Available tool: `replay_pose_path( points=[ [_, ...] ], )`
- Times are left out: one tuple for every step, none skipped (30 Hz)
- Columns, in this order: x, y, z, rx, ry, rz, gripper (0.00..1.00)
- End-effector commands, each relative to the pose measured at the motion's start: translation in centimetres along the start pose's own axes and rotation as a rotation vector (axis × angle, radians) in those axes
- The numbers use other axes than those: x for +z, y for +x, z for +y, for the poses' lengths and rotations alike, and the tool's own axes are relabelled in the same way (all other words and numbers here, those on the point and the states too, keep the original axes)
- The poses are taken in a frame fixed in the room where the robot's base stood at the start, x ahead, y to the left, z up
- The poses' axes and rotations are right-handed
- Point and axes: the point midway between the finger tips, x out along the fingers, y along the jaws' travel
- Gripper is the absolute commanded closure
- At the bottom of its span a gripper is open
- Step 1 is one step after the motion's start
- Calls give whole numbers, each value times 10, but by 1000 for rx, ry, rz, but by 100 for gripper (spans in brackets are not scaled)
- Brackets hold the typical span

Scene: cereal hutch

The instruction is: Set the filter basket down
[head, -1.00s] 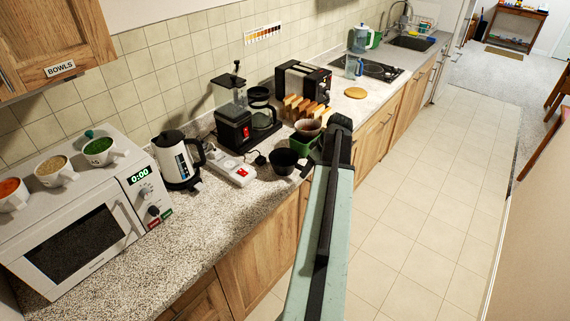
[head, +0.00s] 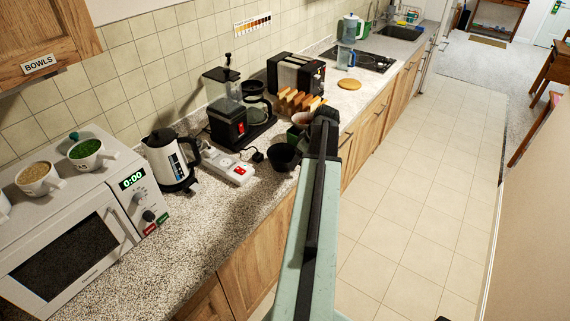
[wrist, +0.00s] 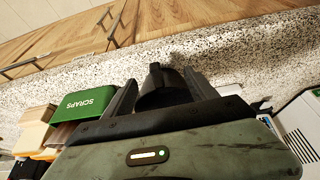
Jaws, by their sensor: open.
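The filter basket (head: 284,157) is a black cup on the speckled worktop (head: 190,225), near its front edge and in front of the coffee maker (head: 229,125). It looks upright and appears to rest on the worktop. In the wrist view the black basket (wrist: 165,95) lies between the two fingers of my gripper (wrist: 160,82), which are spread apart. I cannot tell whether either finger touches it. In the head view my arm hides the fingers.
A green SCRAPS bin (wrist: 88,102) stands close beside my gripper. A white socket block (head: 230,168) and a kettle (head: 172,160) stand left of the basket. A toast rack (head: 298,101) and toaster (head: 296,74) are behind. Bare worktop lies in front of the kettle.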

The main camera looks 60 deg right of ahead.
Motion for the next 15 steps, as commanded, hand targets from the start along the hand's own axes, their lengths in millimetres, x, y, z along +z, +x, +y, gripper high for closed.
replay_pose_path(
  points=[
    [0, 6, 1, 0, -1, 0, 34],
    [0, 11, 1, 0, -1, 0, 34],
    [0, 18, 2, 0, -1, 0, 34],
    [0, 24, 2, 0, -2, 0, 34],
    [0, 30, 3, 0, -2, 0, 34],
    [0, 38, 4, 0, -2, 0, 34],
    [0, 43, 3, 0, -2, 0, 34],
    [0, 47, 3, 0, -2, 0, 34],
    [0, 51, 3, 0, -1, 0, 34],
    [0, 53, 3, 0, -1, 0, 34],
    [-1, 53, 3, 0, 0, 0, 34],
    [-1, 52, 3, 0, 0, 0, 34],
    [-2, 51, 3, 0, 0, 0, 34],
    [-2, 50, 3, 0, 0, 0, 34],
    [-2, 49, 3, 0, 1, 0, 34]
  ],
)
